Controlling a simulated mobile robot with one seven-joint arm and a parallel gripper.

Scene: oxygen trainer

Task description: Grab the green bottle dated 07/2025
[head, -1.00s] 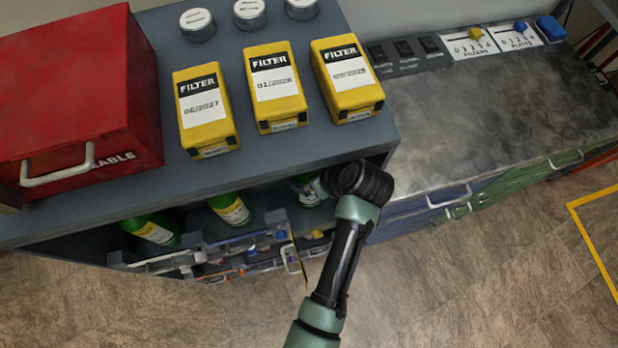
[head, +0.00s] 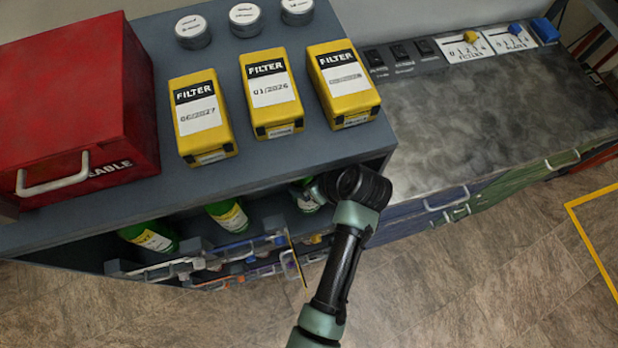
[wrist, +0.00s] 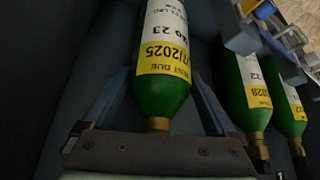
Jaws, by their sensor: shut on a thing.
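The green bottle dated 07/2025 (wrist: 158,98) has a white and yellow label and a brass-coloured neck. In the wrist view it lies between the two fingers of my gripper (wrist: 162,90), which is shut on it. In the head view this bottle (head: 308,204) shows in part at the right end of the shelf under the grey top, and most of my gripper is hidden there.
In the head view, racks of small items (head: 215,258) sit below the bottles. Yellow filter boxes (head: 272,95) and a red case (head: 75,100) stand on the cabinet top (head: 240,170). A grey worktop (head: 470,120) lies to the right. The floor in front is clear.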

